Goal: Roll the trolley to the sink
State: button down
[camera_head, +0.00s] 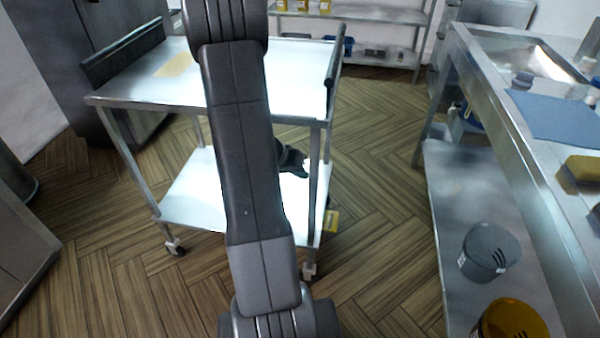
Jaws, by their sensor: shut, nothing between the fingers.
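The trolley (300,82) is a steel cart with a bare-looking top, a white lower shelf (190,197) and small caster wheels. It stands upright on the floor in front of me, partly covered by my arm. My gripper (302,165) shows as a small dark shape beside my arm, in line with the space between the trolley's two shelves. It is shut and holds nothing; whether it touches the trolley I cannot tell. The sink (548,62) appears as a bright recessed basin in the steel counter at the right.
The counter (490,88) runs along the right, with a blue cloth (560,117) on it. Its lower shelf holds a grey bucket (488,252) and a yellow bucket (512,322). A shelf rack (385,58) stands behind.

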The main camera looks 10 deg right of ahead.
jog(key=s+d+b, duration=0.4)
jog(key=d, duration=0.7)
jog(key=s+d+b, duration=0.4)
jog(key=d, duration=0.8)
jog(key=s+d+b, duration=0.4)
jog(key=d, duration=0.8)
jog(key=shift+s, duration=0.35)
jog(key=shift+r, duration=0.1)
